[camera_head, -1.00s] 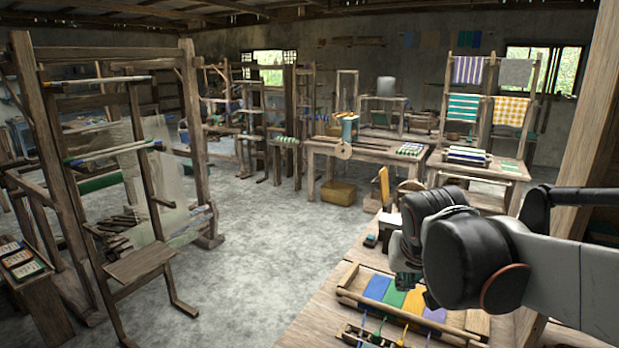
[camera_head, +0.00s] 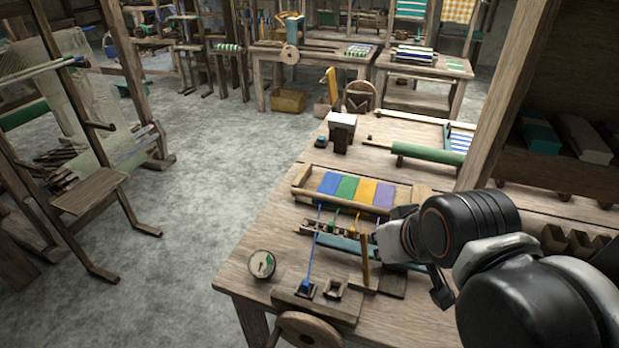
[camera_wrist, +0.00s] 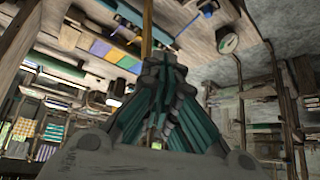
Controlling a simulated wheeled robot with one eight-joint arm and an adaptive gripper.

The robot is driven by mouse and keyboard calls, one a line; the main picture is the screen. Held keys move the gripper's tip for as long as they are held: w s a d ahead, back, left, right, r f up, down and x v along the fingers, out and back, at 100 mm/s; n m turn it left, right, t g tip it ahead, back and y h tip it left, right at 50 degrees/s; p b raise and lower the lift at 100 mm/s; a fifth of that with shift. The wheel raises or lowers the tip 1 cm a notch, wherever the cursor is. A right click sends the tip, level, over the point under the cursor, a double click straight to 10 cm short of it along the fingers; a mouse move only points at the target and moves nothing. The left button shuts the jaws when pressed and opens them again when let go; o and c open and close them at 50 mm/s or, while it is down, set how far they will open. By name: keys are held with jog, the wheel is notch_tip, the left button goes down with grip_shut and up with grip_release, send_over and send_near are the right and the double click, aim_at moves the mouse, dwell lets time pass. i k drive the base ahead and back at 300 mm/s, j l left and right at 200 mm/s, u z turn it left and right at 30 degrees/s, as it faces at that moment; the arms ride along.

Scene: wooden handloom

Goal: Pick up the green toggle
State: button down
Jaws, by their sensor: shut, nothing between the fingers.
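A thin green piece that looks like the green toggle (camera_head: 333,224) stands at the small rack just in front of the green panel in the head view. A blue one with a long blue cord is to its left and an orange one to its right. My gripper (camera_wrist: 166,64) is shut and empty in the wrist view, its dark teal fingers drawn together. In the head view my wrist is right of the rack, above the table, and hides much of the gripper. The gripper appears apart from the green piece. I cannot make out the green toggle clearly in the wrist view.
A tray (camera_head: 300,190) of blue, green, yellow and purple panels lies behind the rack. An upright wooden stick (camera_head: 365,262) stands near my gripper. A round gauge (camera_head: 261,264) and a wooden wheel (camera_head: 308,333) are at the front. A shelf (camera_head: 520,95) rises at right.

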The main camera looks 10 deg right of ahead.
aim_at(331, 226)
jog(key=u, duration=1.6)
jog(key=i+j+u, duration=0.55)
jog(key=u, duration=0.2)
jog(key=i+j+u, duration=0.1)
jog(key=i+u, duration=0.25)
jog(key=i+l+z, duration=0.2)
jog(key=i+z, duration=0.6)
jog(key=i, duration=0.15)
jog(key=i+z, duration=0.4)
jog(key=i, duration=0.15)
jog(key=i+j+z, duration=0.3)
jog(key=i+z, duration=0.15)
jog(key=i+l+z, duration=0.2)
jog(key=i+z, duration=0.2)
jog(key=i+l+z, duration=0.1)
jog(key=i+z, duration=0.75)
jog(key=i+j+z, duration=0.2)
jog(key=i+z, duration=0.35)
jog(key=z, duration=2.05)
jog(key=l+z, duration=0.1)
jog(key=z, duration=0.3)
jog(key=l+z, duration=0.1)
jog(key=z, duration=0.3)
jog(key=l+z, duration=0.1)
jog(key=z, duration=0.25)
jog(key=l+z, duration=0.1)
jog(key=z, duration=0.3)
jog(key=k+j+z, duration=0.1)
jog(key=j, duration=0.2)
